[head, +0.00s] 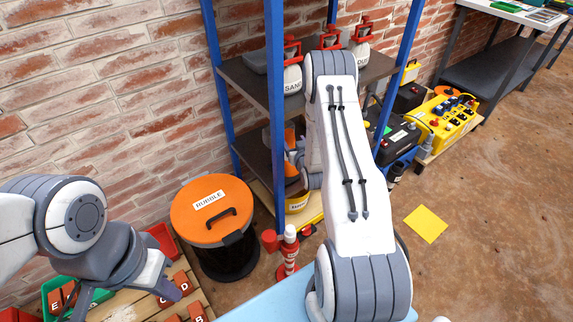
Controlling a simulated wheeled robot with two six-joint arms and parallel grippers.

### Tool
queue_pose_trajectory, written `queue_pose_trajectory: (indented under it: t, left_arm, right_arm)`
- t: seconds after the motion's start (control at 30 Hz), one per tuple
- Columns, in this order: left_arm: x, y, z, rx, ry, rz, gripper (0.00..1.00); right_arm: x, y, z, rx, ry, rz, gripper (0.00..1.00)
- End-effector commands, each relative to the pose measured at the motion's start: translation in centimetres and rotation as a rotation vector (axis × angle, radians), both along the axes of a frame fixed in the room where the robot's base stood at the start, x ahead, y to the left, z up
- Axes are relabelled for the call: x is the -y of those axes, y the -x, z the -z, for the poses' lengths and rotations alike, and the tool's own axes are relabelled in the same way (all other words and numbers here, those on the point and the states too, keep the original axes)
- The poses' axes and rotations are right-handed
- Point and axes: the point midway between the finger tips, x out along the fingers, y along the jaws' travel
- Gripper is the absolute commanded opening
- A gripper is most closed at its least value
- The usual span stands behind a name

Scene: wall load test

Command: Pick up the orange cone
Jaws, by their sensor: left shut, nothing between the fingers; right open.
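An orange shape (291,170), which looks like part of the orange cone, shows on the lower shelf behind my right arm. Most of it is hidden, so I cannot tell whether it is upright or tilted. My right gripper (294,153) reaches into the shelf and is open. It is largely covered by my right arm, and I cannot tell whether it touches the orange shape. My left gripper (172,288) is shut and empty, low over the wooden pallet at the bottom left.
A rubble bin (212,212) with an orange lid stands left of the blue-post shelf (259,159). A red and white post (289,250) stands in front. Labelled jugs (292,78) are on the upper shelf. A yellow battery unit (446,122) is at right. Floor around the yellow sheet (426,224) is clear.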

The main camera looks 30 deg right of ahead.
Motion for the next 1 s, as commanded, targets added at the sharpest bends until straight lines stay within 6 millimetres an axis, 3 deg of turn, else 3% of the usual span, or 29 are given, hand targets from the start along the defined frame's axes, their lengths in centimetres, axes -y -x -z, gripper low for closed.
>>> queue_pose_trajectory:
  t: [0.2,0.5,0.53,0.7,1.0]
  left_arm:
    - [0.0,0.0,0.5,0.0,0.0,0.0,0.0]
    - [0.0,0.0,0.5,0.0,0.0,0.0,0.0]
    - [0.0,0.0,0.5,0.0,0.0,0.0,0.0]
    - [0.0,0.0,0.5,0.0,0.0,0.0,0.0]
    - [0.0,0.0,0.5,0.0,0.0,0.0,0.0]
  right_arm:
    - [0.6,-3.0,1.2,0.002,0.0,-0.003,0.68]
    - [0.7,-3.5,1.3,0.0,-0.001,-0.003,0.68]
    - [0.7,-3.5,1.3,0.0,-0.001,-0.003,0.64]
    - [0.7,-3.5,1.3,0.0,-0.001,-0.003,0.0]
    - [0.8,-3.6,1.1,0.004,0.001,-0.003,0.0]
